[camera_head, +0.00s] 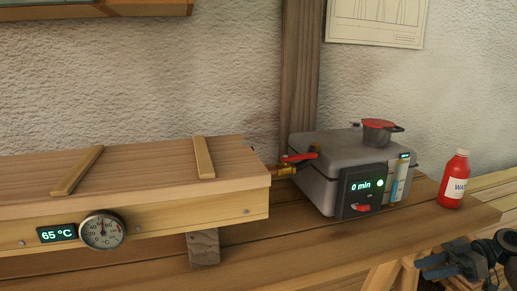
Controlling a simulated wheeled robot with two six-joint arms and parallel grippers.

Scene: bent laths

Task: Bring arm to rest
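My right gripper (428,267) is at the lower right, in front of the bench's right end, with its fingers pointing left. Nothing shows between its fingers, but the gap is too small and dark to judge. It is apart from the objects on the bench. My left gripper is not in view. A long wooden steam box (130,185) with a closed lid lies at the left. Its display (57,234) reads 65 °C, beside a round dial (102,231). A grey boiler (335,152) stands to its right, with a panel (362,190) reading 0 min and a green light.
A red-handled valve (297,158) sits on the pipe between box and boiler. A dark cup with a red top (378,131) rests on the boiler. A red water bottle (454,180) stands at the right. The wooden bench (300,246) is clear in front of the boiler.

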